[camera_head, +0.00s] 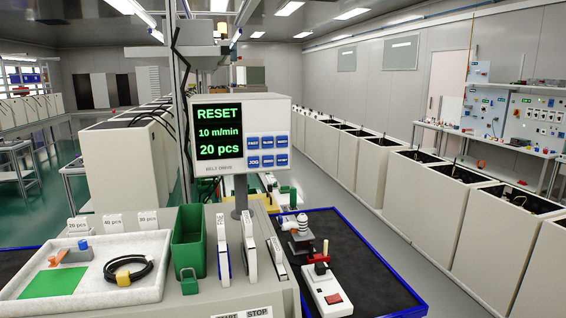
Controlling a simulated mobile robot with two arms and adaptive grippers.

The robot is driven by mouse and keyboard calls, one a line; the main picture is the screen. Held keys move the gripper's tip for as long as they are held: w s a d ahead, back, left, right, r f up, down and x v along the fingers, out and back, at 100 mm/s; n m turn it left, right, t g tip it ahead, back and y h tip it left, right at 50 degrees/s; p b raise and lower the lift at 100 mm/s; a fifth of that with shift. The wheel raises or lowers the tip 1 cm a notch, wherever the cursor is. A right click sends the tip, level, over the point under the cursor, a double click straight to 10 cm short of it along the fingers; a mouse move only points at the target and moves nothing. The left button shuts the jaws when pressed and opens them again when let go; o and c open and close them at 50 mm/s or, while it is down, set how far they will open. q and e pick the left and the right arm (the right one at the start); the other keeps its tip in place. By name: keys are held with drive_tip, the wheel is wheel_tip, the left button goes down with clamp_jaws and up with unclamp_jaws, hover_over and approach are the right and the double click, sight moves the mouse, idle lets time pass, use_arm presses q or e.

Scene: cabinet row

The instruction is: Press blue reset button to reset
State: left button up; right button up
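A beige control box (238,171) stands on a post at the centre. Its dark screen (218,132) shows "RESET", "10 m/min" and "20 pcs" in green. Right of the screen is a grid of several small blue buttons in two rows, including an upper left button (253,143), a lower left button (253,161) and a lower right button (282,159). Their labels are too small to read surely, so I cannot tell which one is reset. Neither of my grippers is in view, and nothing touches the buttons.
In front are a white tray (150,291) with a cable coil (128,270), a green bin (188,245), and upright white holders (248,245). A black mat with a blue rim (395,276) lies at right, bearing a white switch box (327,292). A cabinet row (405,195) stands farther right.

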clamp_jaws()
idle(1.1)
